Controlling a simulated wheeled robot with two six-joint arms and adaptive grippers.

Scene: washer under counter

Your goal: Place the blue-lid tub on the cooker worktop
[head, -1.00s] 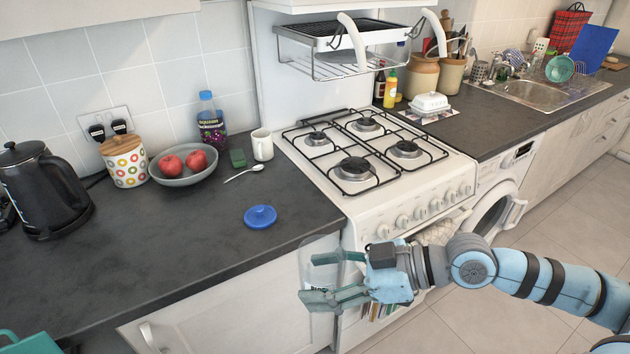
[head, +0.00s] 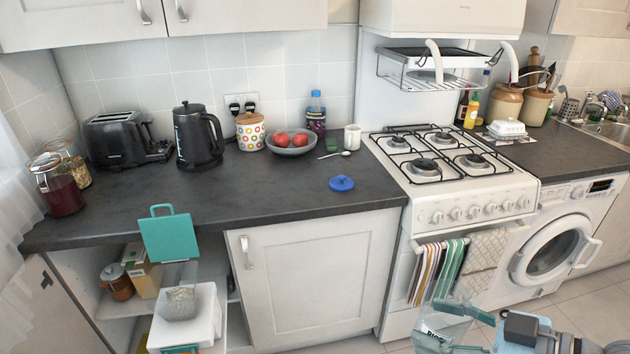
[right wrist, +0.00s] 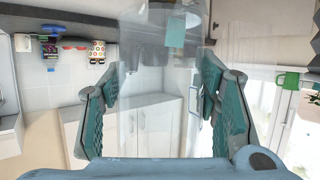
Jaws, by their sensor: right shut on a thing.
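A clear tub (head: 440,325) with a label in dark lettering is in my right gripper (head: 470,332). The gripper is shut on it, low in front of the cooker and below worktop height. In the right wrist view the see-through tub (right wrist: 150,75) lies between the teal fingers. I see no lid on it. A round blue lid (head: 342,183) with a knob lies flat on the dark worktop (head: 265,190), left of the cooker (head: 470,200). My left gripper is not in view.
A mug (head: 352,137), spoon, fruit bowl (head: 290,142), bottle and kettle (head: 197,135) stand along the back of the worktop. Its front is mostly clear. A teal-and-white item (head: 170,237) stands before open shelves. A rack (head: 430,75) hangs above the hob.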

